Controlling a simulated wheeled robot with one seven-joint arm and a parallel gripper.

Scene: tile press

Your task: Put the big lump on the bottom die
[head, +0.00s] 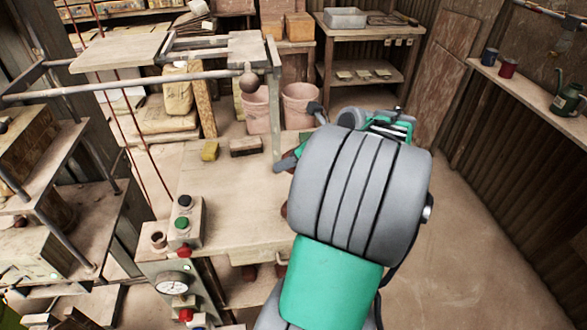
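My arm's thick grey and green links fill the middle right and cover part of the work table (225,200). Small green and grey parts of my arm's far end show beyond the links, around my gripper (290,158). Its fingertips are not clear, so I cannot tell whether it is open or holds anything. A reddish-brown edge (284,209) shows at the left side of my arm; it may be a lump, but most of it is hidden. I cannot make out the big lump or the bottom die for certain.
A control box (187,222) and pressure gauge (172,284) stand at the front left. Pink buckets (301,106) stand behind. Floor at right is clear.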

